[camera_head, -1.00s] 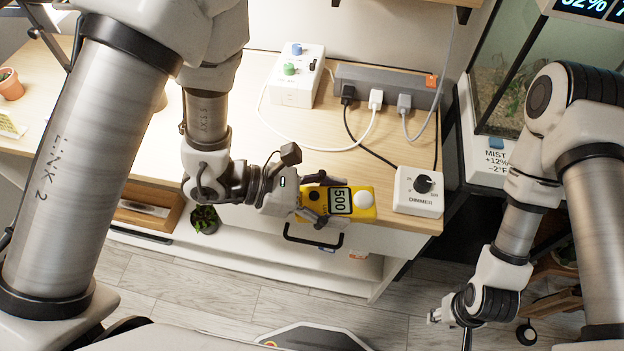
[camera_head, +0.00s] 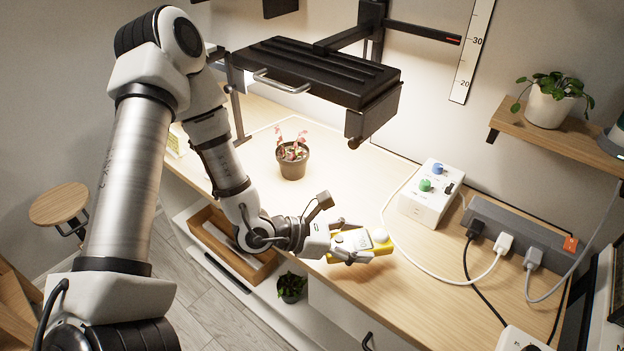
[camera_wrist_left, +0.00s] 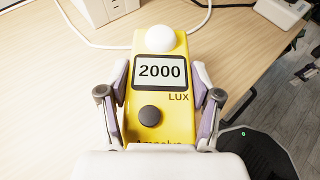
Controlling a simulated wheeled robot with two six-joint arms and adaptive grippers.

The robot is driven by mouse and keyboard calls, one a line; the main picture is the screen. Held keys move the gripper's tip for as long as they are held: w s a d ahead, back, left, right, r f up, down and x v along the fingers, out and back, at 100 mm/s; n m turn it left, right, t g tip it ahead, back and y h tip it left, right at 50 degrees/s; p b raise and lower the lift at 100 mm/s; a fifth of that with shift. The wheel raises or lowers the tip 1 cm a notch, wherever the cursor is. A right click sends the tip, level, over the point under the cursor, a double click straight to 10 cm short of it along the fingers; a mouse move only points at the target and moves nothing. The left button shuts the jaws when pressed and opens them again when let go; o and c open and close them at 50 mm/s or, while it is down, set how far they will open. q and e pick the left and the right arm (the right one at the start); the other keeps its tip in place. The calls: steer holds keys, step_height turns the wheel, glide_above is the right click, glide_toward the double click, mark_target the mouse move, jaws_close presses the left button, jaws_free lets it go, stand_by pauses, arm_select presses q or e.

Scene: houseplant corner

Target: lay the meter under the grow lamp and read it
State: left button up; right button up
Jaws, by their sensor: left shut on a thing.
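The yellow lux meter (camera_head: 382,248) is in my left gripper (camera_head: 350,242), over the front part of the desk. The gripper is shut across the meter's sides. In the left wrist view the meter (camera_wrist_left: 147,119) has a white dome (camera_wrist_left: 160,39) and a display (camera_wrist_left: 160,72) reading 2000 LUX, with the gripper's fingers (camera_wrist_left: 160,88) on both sides. Whether the meter touches the desk is unclear. The black grow lamp (camera_head: 315,72) hangs over the desk, behind and left of the meter. My right gripper is out of view.
A potted reddish plant (camera_head: 292,160) stands below the lamp. A white control box (camera_head: 432,190) with blue and green knobs, a power strip (camera_head: 520,238) and cables occupy the right side. The bright desk (camera_head: 350,170) is clear between plant and box.

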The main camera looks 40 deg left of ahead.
arm_select(q)
steer(key=a+n+t+y, duration=0.1)
steer(key=a, duration=0.1)
steer(key=a+n+y, duration=0.1)
steer(key=a, duration=0.2)
steer(key=a+r+n+t+y, duration=0.1)
steer(key=a, duration=0.1)
steer(key=shift+w+a+n+t+y+p, duration=0.3)
steer(key=shift+a+n+p, duration=0.05)
steer(key=shift+n, duration=0.05)
glide_above(331, 186)
steer(key=s+d, duration=0.1)
steer(key=s, duration=0.1)
steer(key=shift+s+d+f, duration=0.15)
steer(key=shift+d+f, duration=0.05)
steer(key=shift+f, duration=0.6)
step_height(331, 186, down, 4)
steer(key=shift+r, duration=0.25)
steer(key=shift+f+b, duration=0.15)
steer(key=shift+b, duration=0.25)
steer(key=o, duration=1.2)
steer(key=shift+o, duration=0.2)
